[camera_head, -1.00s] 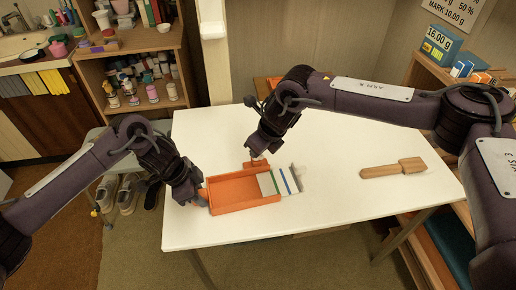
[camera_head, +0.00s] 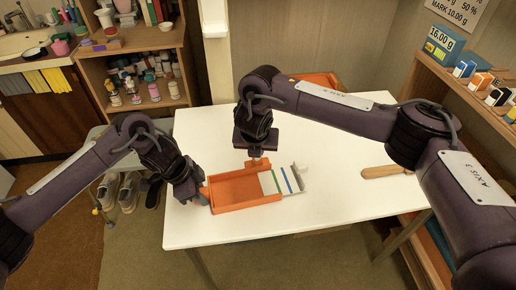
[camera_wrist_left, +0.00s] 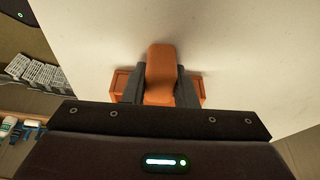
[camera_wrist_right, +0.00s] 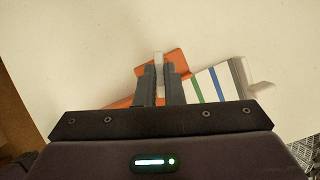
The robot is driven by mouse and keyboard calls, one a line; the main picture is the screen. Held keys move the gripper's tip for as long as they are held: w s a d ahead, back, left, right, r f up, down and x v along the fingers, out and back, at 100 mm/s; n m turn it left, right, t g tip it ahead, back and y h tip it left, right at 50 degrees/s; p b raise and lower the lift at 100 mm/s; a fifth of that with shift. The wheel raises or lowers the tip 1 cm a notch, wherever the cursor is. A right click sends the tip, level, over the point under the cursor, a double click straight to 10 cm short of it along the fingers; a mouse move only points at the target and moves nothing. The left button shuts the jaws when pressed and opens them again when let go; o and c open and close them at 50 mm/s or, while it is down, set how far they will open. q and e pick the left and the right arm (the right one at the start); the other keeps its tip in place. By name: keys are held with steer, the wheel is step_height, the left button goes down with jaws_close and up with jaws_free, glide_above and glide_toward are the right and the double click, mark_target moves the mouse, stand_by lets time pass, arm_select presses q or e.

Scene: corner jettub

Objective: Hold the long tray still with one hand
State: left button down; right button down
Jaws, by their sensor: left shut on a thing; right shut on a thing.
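The long orange tray (camera_head: 240,206) lies on the white table, its open side up. My left gripper (camera_head: 203,198) is shut on the orange handle (camera_wrist_left: 160,72) at the tray's left end. The tray's end shows on both sides of the fingers in the left wrist view (camera_wrist_left: 121,80). A pale piece with green and blue stripes (camera_head: 281,181) sits at the tray's right end. My right gripper (camera_head: 256,153) is at the tray's far side, shut on a small pale post (camera_wrist_right: 159,60). An orange part (camera_wrist_right: 176,63) shows by the post; whether they are joined is unclear.
A wooden paddle-like piece (camera_head: 384,172) lies on the table (camera_head: 340,200) at right, partly behind my right arm. Another orange thing (camera_head: 318,79) is at the table's back. Shelves with small goods stand at left and right. The table's front right is clear.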

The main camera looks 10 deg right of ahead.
arm_select(q)
steer(key=shift+s+a+f, duration=0.1)
steer(key=shift+s+f, duration=0.05)
steer(key=shift+f, duration=0.15)
arm_select(e)
steer(key=m, duration=0.2)
steer(key=m+h, duration=0.1)
steer(key=m, duration=0.1)
steer(key=m+g+h, duration=0.1)
steer(key=m, duration=0.1)
steer(key=shift+w+a+r+m, duration=0.1)
steer(key=shift+w+a+m, duration=0.05)
steer(key=shift+a+m, duration=0.15)
steer(key=m, duration=0.2)
steer(key=m+g+h, duration=0.1)
steer(key=m, duration=0.1)
steer(key=shift+w+g, duration=0.1)
steer(key=shift+g, duration=0.2)
steer(key=m+g, duration=0.1)
steer(key=m, duration=0.1)
steer(key=shift+d+m, duration=0.1)
steer(key=shift+m, duration=0.6)
steer(key=shift+w, duration=0.1)
steer(key=c, duration=1.5)
jaws_free()
arm_select(q)
steer(key=shift+r, duration=0.1)
arm_select(e)
step_height(320, 180, up, 10)
